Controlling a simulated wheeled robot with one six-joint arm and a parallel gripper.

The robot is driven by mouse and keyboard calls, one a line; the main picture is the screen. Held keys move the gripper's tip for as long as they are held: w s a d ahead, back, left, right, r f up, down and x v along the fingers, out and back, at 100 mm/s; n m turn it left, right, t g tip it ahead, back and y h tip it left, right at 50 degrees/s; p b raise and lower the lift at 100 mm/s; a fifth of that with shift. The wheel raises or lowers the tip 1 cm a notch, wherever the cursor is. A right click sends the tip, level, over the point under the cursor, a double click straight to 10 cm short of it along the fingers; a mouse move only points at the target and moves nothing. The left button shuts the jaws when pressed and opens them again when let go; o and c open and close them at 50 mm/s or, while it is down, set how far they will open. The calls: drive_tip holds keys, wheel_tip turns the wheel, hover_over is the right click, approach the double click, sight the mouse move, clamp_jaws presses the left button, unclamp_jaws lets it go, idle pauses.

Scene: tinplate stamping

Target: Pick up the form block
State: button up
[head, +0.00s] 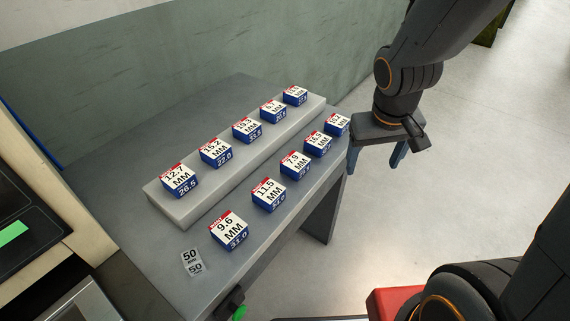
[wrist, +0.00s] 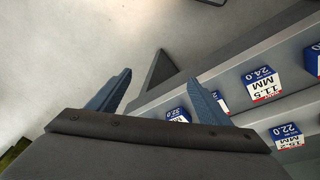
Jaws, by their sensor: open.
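Several small blue blocks with white and red number labels stand in two rows on a grey table (head: 110,165); which one is the form block I cannot tell. The front row includes the 9.6 MM block (head: 229,230) and the 11.5 MM block (head: 268,194), which also shows in the wrist view (wrist: 262,84). The back row includes the 12.7 MM block (head: 179,181) and the 15.2 MM block (head: 214,153). A small grey piece marked 50 (head: 192,262) lies near the front edge. My gripper (head: 376,160) is open and empty, beyond the table's right edge, apart from the blocks.
The back row stands on a raised grey step (head: 180,214). A wall (head: 200,50) rises behind the table. A machine with a dark panel (head: 30,235) stands at the left. The floor (head: 470,170) right of the table is clear.

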drive_tip(key=w+n+t, duration=0.2)
drive_tip(key=w, duration=0.4)
drive_tip(key=n+g+y+p, duration=0.1)
drive_tip(key=n+y+p, duration=0.25)
drive_tip(key=n, duration=0.35)
approach(295, 160)
drive_tip(key=shift+w+d+f+y+b, duration=0.3)
drive_tip(key=shift+w+d+f+y, duration=0.15)
drive_tip(key=shift+w+d+f, duration=0.4)
drive_tip(key=shift+s+a+f, duration=0.2)
drive_tip(key=shift+a+f, duration=0.2)
drive_tip(key=shift+f, duration=0.1)
drive_tip(key=shift+g, duration=0.3)
drive_tip(key=b+x, duration=0.1)
drive_tip(key=x, duration=0.1)
drive_tip(key=b+x, duration=0.1)
drive_tip(key=x, duration=0.2)
drive_tip(key=b+x, duration=0.2)
drive_tip(key=shift+s+a+f, duration=0.15)
drive_tip(key=shift+a, duration=0.3)
drive_tip(key=c, duration=1.3)
